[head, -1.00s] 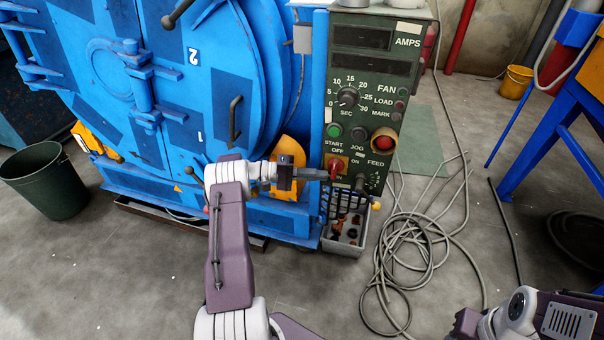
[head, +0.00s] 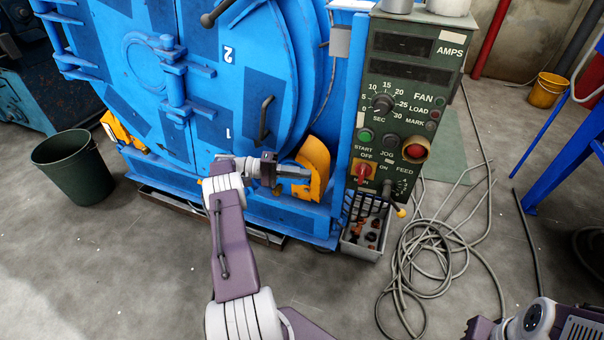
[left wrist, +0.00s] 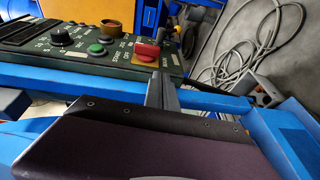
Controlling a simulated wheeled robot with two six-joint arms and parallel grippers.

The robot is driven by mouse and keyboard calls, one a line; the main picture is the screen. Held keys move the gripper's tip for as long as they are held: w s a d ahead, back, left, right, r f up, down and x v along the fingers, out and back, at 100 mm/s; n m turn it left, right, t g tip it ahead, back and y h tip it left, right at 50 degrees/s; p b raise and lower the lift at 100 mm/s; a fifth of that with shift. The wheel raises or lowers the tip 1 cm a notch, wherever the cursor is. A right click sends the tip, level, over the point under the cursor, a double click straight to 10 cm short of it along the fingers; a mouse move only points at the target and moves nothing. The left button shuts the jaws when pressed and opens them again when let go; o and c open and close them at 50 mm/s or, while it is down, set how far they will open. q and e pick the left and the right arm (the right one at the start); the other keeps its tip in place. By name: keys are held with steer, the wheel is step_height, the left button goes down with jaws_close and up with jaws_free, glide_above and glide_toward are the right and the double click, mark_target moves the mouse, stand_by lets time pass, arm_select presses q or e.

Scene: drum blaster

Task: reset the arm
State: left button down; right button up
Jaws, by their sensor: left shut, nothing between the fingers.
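My left gripper (head: 305,172) is shut and empty in front of the blue drum blaster (head: 203,80), near its yellow part at the lower right. In the head view it is left of the green control panel (head: 397,115) and apart from the red OFF/ON switch (head: 363,173). The left wrist view shows the shut fingers (left wrist: 163,90) with the red switch (left wrist: 147,52) just beyond them. My right arm (head: 535,320) shows only in part at the lower right; its gripper is out of view.
A grey bin of small parts (head: 363,248) stands below the panel. Loose grey cables (head: 425,255) lie on the floor to its right. A dark green bucket (head: 75,170) stands at left and a yellow bucket (head: 547,90) at far right. Floor at lower left is clear.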

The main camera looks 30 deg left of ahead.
arm_select(q)
steer(key=shift+d, duration=0.1)
steer(key=s+d+f+g+y, duration=0.2)
steer(key=d+g+y, duration=0.4)
steer(key=d, duration=0.8)
steer(key=s+d+m+g+y, duration=0.1)
steer(key=s+d+m+y, duration=0.2)
steer(key=s, duration=0.6)
steer(key=s+d+m+g+y, duration=0.1)
steer(key=s+d+m+y, duration=0.15)
steer(key=s+y, duration=0.45)
steer(key=s+r+h+p, duration=0.1)
steer(key=s+r+p, duration=0.2)
steer(key=r+p, duration=3.3)
steer(key=shift+s+d+t+p, duration=0.15)
steer(key=shift+d+t+p, duration=0.15)
steer(key=shift+d, duration=0.15)
